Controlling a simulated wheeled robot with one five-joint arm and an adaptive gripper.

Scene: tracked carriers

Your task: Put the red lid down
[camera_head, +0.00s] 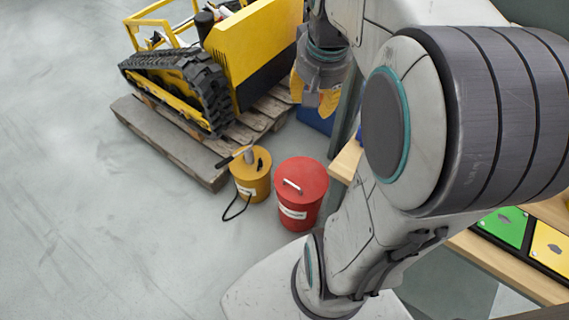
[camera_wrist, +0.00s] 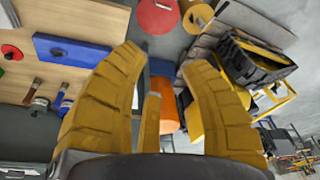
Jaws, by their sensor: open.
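My gripper (camera_head: 315,96) is raised beside the yellow tracked carrier, pointing down. In the wrist view its yellow fingers (camera_wrist: 162,62) are spread wide with nothing held between them. A red can (camera_head: 299,197) stands upright on the floor, its flat red top bearing a pale handle; it also shows at the top of the wrist view (camera_wrist: 158,15). A small red disc (camera_wrist: 11,52) lies on the wooden top at the left of the wrist view. I cannot tell whether the disc or the can's top is the red lid. My gripper is apart from both.
A yellow can (camera_head: 252,179) with a black hose stands beside the red one. The tracked carrier (camera_head: 195,85) rests on a wooden pallet (camera_head: 160,135). An orange cylinder (camera_wrist: 171,105) and a blue panel (camera_wrist: 70,50) show near the fingers. Floor at left is clear.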

